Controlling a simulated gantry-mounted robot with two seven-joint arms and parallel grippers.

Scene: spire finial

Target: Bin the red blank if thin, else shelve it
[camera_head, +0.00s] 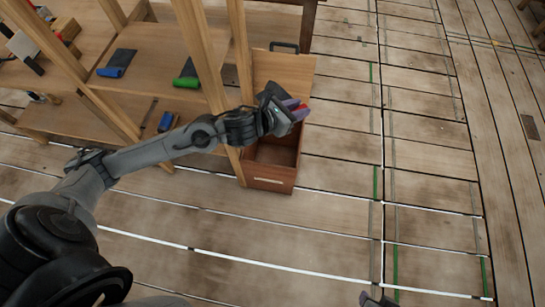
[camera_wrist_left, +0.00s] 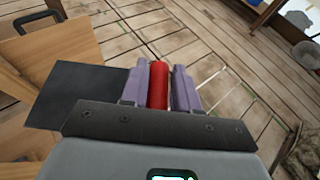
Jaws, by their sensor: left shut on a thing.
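In the head view a little red of the blank shows between the fingers of my left gripper (camera_head: 297,109). The gripper appears over or just beside the far right part of an open wooden bin (camera_head: 268,184); its height is unclear. The bin's lid (camera_head: 285,70) is raised behind. The wooden shelf unit (camera_head: 165,45) stands left of the bin. A small dark tip, likely my right gripper (camera_head: 376,301), shows at the bottom edge.
Blue-handled (camera_head: 114,68) and green-handled (camera_head: 187,77) tools lie on the shelf, with another blue-handled one (camera_head: 166,121) lower down. Shelf posts stand close to my left arm. The plank floor (camera_head: 440,170) right of the bin is clear.

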